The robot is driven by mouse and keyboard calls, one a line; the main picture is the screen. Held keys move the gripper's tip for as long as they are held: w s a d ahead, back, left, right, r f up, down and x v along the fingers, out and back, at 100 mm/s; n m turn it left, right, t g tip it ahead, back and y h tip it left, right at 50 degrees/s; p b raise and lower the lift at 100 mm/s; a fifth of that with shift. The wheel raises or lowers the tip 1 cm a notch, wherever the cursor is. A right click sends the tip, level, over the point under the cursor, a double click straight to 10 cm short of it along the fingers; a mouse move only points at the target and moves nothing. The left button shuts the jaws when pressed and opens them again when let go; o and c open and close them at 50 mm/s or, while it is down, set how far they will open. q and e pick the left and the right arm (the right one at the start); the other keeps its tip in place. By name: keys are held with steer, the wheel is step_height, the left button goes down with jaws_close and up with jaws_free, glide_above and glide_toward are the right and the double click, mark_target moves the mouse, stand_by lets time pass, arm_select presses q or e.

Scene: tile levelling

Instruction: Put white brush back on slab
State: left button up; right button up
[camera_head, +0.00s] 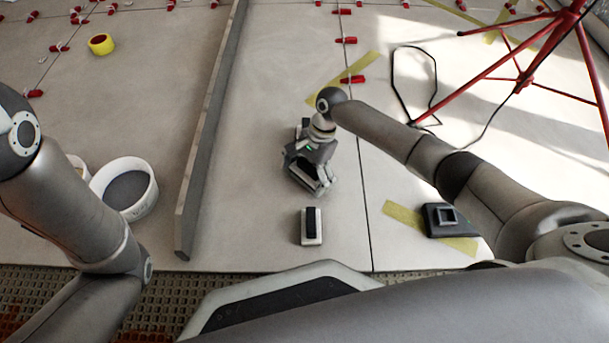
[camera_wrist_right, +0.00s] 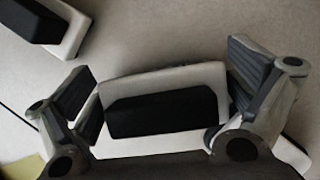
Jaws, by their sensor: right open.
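My right gripper (camera_head: 310,165) points down over the pale slab (camera_head: 270,220), left of the seam. It is open, and its two fingers also show in the right wrist view (camera_wrist_right: 165,105). Between them is a white block with a black top (camera_wrist_right: 160,112), which looks like a brush; I cannot tell whether the fingers touch it. A second white block with a dark top (camera_head: 311,226) lies on the slab nearer to me, apart from the gripper; it also shows at the upper left of the wrist view (camera_wrist_right: 50,25). My left gripper is out of view.
A long grey bar (camera_head: 205,130) runs along the slab to the left. Beyond it are a white bucket (camera_head: 145,205) and a yellow tape roll (camera_head: 101,44). A dark tool (camera_head: 450,220) lies at right, on yellow tape. Red tripod legs (camera_head: 525,75) stand at the upper right.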

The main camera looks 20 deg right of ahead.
steer(key=shift+r, duration=0.35)
steer(key=p+v, duration=0.8)
steer(key=v, duration=0.3)
steer(key=shift+d+r, duration=0.2)
steer(key=shift+r, duration=0.1)
steer(key=shift+w, duration=0.1)
